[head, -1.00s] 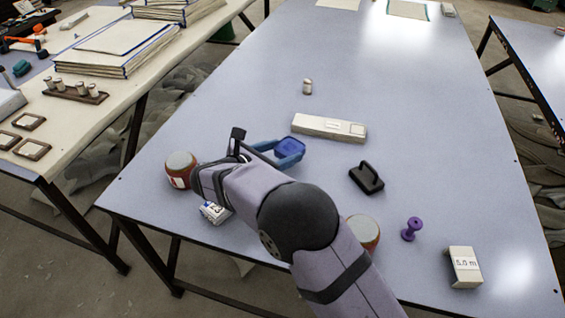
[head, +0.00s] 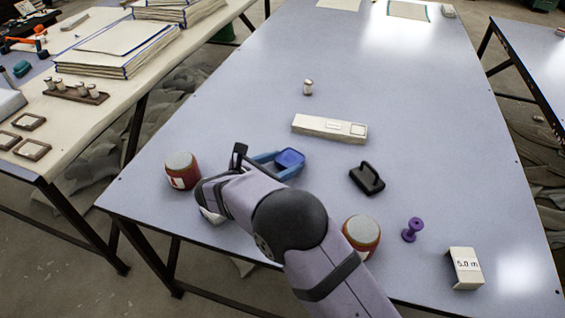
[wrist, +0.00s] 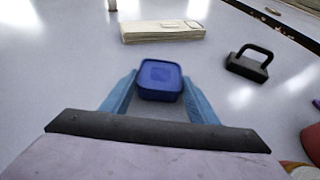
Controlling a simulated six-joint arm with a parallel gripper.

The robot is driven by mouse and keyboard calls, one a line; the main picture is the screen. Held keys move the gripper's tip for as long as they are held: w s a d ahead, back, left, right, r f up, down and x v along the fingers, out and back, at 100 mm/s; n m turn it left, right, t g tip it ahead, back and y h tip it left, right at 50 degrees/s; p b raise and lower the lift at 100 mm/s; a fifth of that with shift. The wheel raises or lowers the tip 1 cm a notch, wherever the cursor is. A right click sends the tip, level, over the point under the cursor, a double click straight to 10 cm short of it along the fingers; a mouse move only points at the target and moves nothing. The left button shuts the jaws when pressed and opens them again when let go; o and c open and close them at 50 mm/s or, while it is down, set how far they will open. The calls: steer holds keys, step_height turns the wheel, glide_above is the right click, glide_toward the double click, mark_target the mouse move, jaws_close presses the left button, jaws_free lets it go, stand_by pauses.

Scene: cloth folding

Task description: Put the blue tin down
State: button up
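The blue tin (head: 290,157) is a small rounded-square box with a darker blue lid, near the middle of the grey table (head: 250,110). It also shows upright in the wrist view (wrist: 160,78), between the two light-blue fingers of my gripper (head: 284,162). The fingers press against its left and right sides, so my gripper (wrist: 160,86) is shut on it. The tin's base is mostly hidden, and I cannot tell whether it touches the table.
A long pale box (head: 330,127) lies beyond the tin, and a black handled block (head: 367,178) is to its right. Red-brown jars stand at left (head: 182,170) and right (head: 361,235) of my arm. A purple spool (head: 412,229) and white box (head: 464,267) are farther right.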

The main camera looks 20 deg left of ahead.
steer(key=o, duration=0.4)
steer(key=shift+r, duration=0.1)
steer(key=shift+s+r, duration=0.1)
steer(key=shift+r, duration=0.05)
steer(key=v, duration=1.2)
